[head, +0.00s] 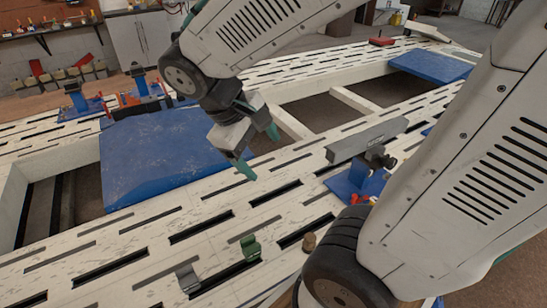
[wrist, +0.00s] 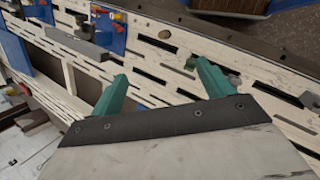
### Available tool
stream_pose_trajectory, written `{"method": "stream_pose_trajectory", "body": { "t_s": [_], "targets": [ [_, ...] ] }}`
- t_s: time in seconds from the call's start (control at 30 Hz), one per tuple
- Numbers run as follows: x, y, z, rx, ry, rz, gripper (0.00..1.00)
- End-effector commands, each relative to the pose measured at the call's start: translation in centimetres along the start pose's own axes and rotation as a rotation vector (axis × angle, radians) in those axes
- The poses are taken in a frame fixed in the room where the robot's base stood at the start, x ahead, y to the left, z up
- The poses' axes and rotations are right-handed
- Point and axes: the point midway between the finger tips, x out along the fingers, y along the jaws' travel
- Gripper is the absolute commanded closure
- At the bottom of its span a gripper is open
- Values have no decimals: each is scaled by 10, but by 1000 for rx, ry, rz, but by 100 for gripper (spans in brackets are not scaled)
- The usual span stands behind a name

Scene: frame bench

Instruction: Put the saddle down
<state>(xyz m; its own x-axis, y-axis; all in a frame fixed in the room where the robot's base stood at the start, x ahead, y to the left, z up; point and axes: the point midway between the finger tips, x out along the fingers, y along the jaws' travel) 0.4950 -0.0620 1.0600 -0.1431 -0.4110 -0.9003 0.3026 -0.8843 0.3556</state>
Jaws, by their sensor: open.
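Two small saddle-shaped clips stand on the slotted white bench (head: 135,240) in the head view: a green one (head: 250,247) and a grey one (head: 187,278) to its left. I cannot tell which is the task's saddle. My gripper (head: 257,152) is open and empty, above the bench and behind both clips. In the wrist view my gripper's (wrist: 160,80) green fingers are spread with nothing between them. The green clip (wrist: 189,62) shows there beside the right fingertip, partly hidden by it. The grey clip (wrist: 308,98) is at the right edge.
A small brown knob (head: 309,241) stands right of the green clip. Blue plates (head: 160,152) cover parts of the frame. Open gaps lie between the beams. Bare slotted surface surrounds the clips.

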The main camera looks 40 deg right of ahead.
Motion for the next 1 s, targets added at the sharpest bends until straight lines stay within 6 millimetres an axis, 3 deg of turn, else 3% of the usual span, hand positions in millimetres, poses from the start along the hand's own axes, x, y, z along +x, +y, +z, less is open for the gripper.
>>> {"method": "stream_pose_trajectory", "body": {
  "t_s": [0.1, 0.3, 0.5, 0.9, 1.0],
  "targets": [
    [-13, -8, 32, 122, 105, -140, 20],
    [-30, -27, 64, 253, 251, -314, 20],
    [-37, -36, 73, 300, 316, -381, 20],
    [-37, -36, 73, 301, 319, -384, 20],
    [-37, -36, 73, 301, 318, -384, 45]
  ]
}}
